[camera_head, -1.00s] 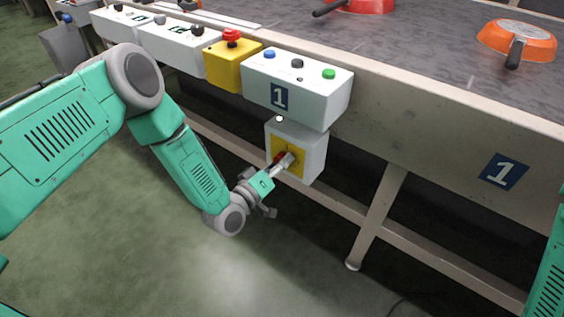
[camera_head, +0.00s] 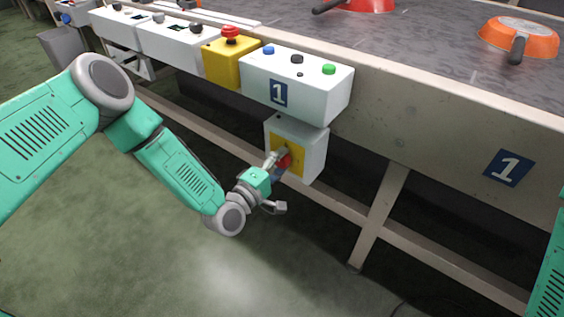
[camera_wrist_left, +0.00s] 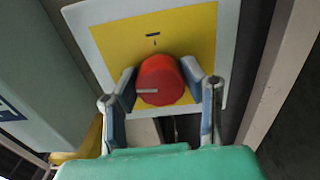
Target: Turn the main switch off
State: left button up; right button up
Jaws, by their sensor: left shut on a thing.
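The main switch is a red round knob (camera_head: 284,162) on a yellow plate (camera_head: 299,146) on the front of a white box. The box hangs below the white button panel marked 1. In the left wrist view the knob (camera_wrist_left: 160,82) sits between the two fingers of my left gripper (camera_wrist_left: 162,84), which is shut on it. Its pale mark lies roughly horizontal in that view, left of the knob's middle, and a short dark mark is on the plate above. In the head view my left gripper (camera_head: 279,163) reaches the knob from the lower left. My right gripper is out of view.
The white button panel (camera_head: 312,98) has blue, black and green buttons. Left of it is a yellow box (camera_head: 224,68) with a red button. The conveyor (camera_head: 430,75) carries orange and red pans. A table leg (camera_head: 379,220) stands right of the switch. Floor in front is clear.

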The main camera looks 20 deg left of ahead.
pick_arm(q)
jog(key=shift+a+f, duration=0.15)
jog(key=shift+a, duration=0.15)
jog(key=o, duration=1.2)
jog(key=shift+c, duration=0.2)
jog(key=shift+s, duration=0.3)
jog(key=v, duration=1.1)
jog(key=shift+a, duration=0.25)
jog(key=shift+s+f, duration=0.1)
jog(key=shift+s, duration=0.05)
